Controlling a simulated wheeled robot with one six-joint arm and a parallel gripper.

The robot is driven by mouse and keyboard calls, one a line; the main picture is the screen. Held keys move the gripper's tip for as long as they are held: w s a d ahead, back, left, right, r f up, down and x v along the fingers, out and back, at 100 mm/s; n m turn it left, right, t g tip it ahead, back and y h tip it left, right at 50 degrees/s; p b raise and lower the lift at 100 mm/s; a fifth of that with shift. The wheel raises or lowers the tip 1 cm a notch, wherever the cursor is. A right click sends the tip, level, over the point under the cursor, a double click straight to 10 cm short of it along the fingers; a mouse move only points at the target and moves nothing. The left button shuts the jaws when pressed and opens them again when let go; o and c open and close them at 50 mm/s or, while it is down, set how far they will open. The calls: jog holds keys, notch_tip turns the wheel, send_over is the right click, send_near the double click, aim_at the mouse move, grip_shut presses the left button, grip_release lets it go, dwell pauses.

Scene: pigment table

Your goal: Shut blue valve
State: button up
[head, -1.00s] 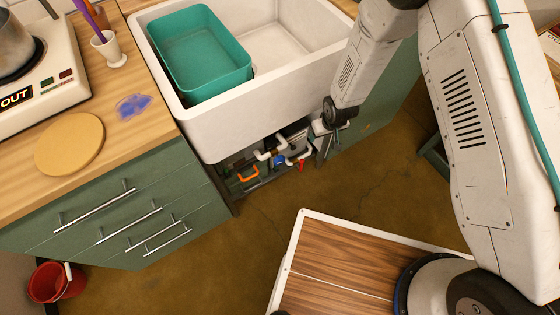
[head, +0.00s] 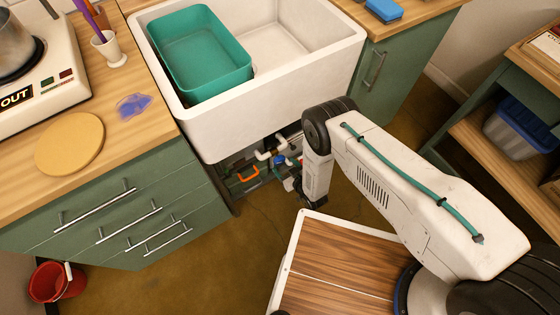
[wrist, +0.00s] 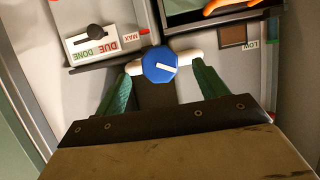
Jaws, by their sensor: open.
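The blue valve (wrist: 159,64) is a round knob with a white line across it, on a white pipe that shows on both sides of it. The line lies roughly along the pipe, slightly tilted. In the head view the blue valve (head: 279,160) is small, under the sink. My gripper (wrist: 163,78) is open, its two green fingers on either side below the knob in the wrist view. The fingertips are close to the pipe ends; I cannot tell whether they touch. In the head view the arm's end hides part of the under-sink space.
A panel with a black slider (wrist: 95,31) is beside the valve. An orange handle (head: 248,174) is to its left in the head view. The white sink (head: 225,130) overhangs the pipes. Green drawers (head: 120,215) stand at left. A wooden-topped platform (head: 330,265) is in front.

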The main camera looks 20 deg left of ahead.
aim_at(281, 162)
jog(key=x, duration=0.5)
jog(key=shift+w+a, duration=0.1)
jog(key=c, duration=1)
jog(key=shift+o, duration=0.2)
jog(key=shift+m, duration=0.3)
jog(key=m+g+y, duration=0.2)
jog(key=m, duration=0.1)
jog(key=shift+m, duration=0.3)
jog(key=m+g+y, duration=0.1)
jog(key=m+y, duration=0.1)
jog(key=m, duration=0.2)
jog(key=shift+m, duration=0.3)
